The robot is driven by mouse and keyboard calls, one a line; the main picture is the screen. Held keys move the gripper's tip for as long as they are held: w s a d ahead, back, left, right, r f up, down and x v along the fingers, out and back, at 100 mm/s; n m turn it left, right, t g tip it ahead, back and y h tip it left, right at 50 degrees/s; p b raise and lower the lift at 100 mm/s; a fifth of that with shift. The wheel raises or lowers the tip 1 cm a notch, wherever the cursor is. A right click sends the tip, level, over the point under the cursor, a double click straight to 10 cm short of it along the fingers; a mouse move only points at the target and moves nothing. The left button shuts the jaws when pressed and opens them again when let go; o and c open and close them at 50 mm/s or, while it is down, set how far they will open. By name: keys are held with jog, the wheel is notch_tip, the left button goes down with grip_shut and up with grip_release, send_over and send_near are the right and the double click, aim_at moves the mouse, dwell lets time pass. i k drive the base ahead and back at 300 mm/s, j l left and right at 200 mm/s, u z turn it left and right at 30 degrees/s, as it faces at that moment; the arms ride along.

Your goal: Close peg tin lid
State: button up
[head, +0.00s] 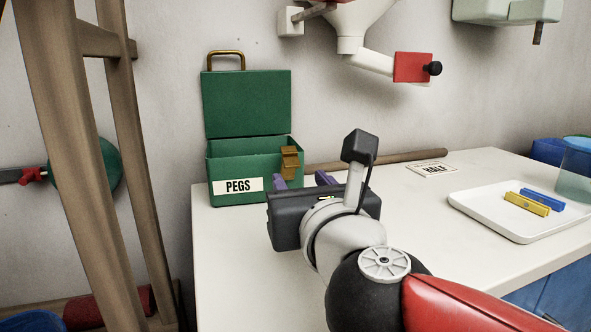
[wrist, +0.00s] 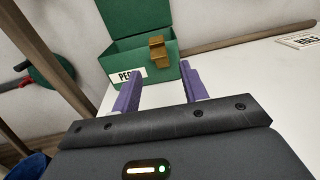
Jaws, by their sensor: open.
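The green peg tin (head: 236,171) stands on the white worktop with a white PEGS label (head: 238,186) on its front. It also shows in the wrist view (wrist: 167,69). Its green lid (head: 247,104) stands open and upright at the back, with a brown handle (head: 226,56) on top. A brown clasp (head: 289,163) is at the tin's right front corner. My gripper (head: 304,181) is in front of the tin, to its right, with purple fingers apart and nothing between them. In the wrist view the fingers (wrist: 159,82) point toward the tin. The tin's inside is mostly hidden.
A white tray (head: 485,212) with a yellow peg (head: 527,204) and a blue peg (head: 543,199) is at the right. A wooden rod (head: 405,158) and a HALF card (head: 432,169) lie at the back. A wooden frame (head: 75,150) stands at the left.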

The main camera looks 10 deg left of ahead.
aim_at(243, 102)
jog(key=k+l, duration=0.65)
jog(key=k, duration=0.25)
